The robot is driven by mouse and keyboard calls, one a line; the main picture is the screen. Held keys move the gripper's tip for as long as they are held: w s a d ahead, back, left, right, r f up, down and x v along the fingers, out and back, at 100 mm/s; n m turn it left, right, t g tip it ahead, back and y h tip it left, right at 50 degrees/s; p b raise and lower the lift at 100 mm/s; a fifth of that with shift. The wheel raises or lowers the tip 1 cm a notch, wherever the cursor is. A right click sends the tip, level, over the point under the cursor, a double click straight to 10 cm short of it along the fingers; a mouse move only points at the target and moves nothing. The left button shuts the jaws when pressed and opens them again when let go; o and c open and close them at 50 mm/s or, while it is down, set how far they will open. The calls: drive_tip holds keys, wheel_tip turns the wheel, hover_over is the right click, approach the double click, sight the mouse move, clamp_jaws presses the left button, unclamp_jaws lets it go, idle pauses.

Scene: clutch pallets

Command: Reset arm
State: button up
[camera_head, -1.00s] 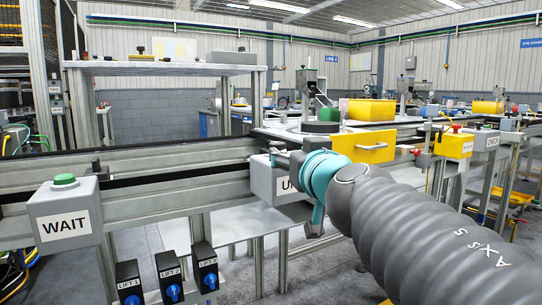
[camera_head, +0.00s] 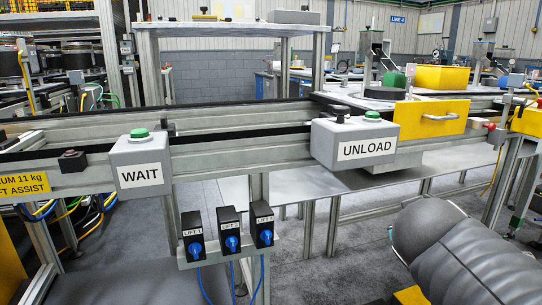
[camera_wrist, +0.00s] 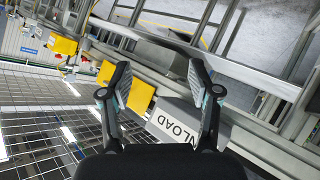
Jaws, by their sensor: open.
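My gripper (camera_wrist: 160,95) shows in the wrist view with its two fingers spread apart and nothing between them. Beyond the fingers, the UNLOAD box (camera_wrist: 180,122) shows tilted, apart from my gripper as far as I can see. In the head view only my grey sleeved arm (camera_head: 455,250) shows at the lower right. My gripper itself is out of that view.
The UNLOAD box (camera_head: 352,142) with a green button and the WAIT box (camera_head: 140,163) sit on the conveyor's front rail (camera_head: 240,147). Lift switches (camera_head: 231,234) hang below. A yellow drawer front (camera_head: 430,117) is at the right. Open floor lies under the conveyor.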

drive_tip(key=s+a+f+g+y+p, duration=0.3)
drive_tip(key=s+a+f+g+y, duration=0.2)
drive_tip(key=s+a+f, duration=0.5)
drive_tip(key=shift+s+f+y, duration=0.5)
drive_tip(key=shift+s+f, duration=0.1)
drive_tip(key=shift+s, duration=0.2)
drive_tip(key=shift+a, duration=0.1)
